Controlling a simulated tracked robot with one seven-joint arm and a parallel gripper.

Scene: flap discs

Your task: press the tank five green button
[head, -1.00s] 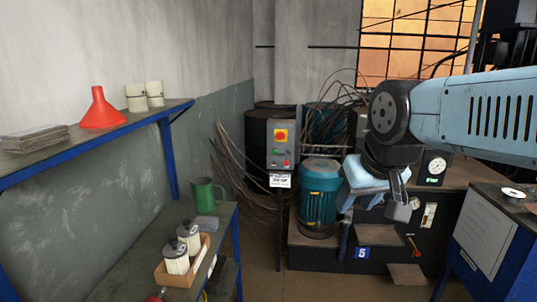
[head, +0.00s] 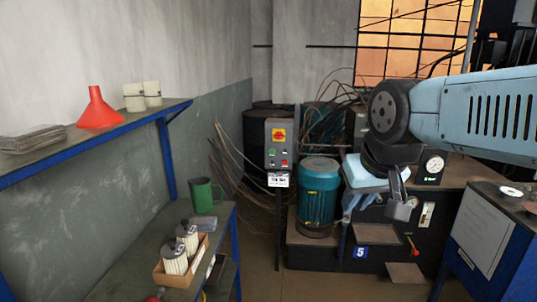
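A grey control box (head: 279,144) stands on a post left of the teal motor. It has a yellow plate with a red switch (head: 279,135) at the top and small buttons below. A green button (head: 271,151) is on its left side; red shows at the lower right. A blue plate with "5" (head: 361,252) is on the dark tank (head: 385,233). My gripper (head: 374,207) hangs in front of the tank, right of the box and apart from it. Its fingers look spread and empty.
The teal motor (head: 318,192) stands between the box and my gripper. A blue cabinet (head: 484,236) is at right.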

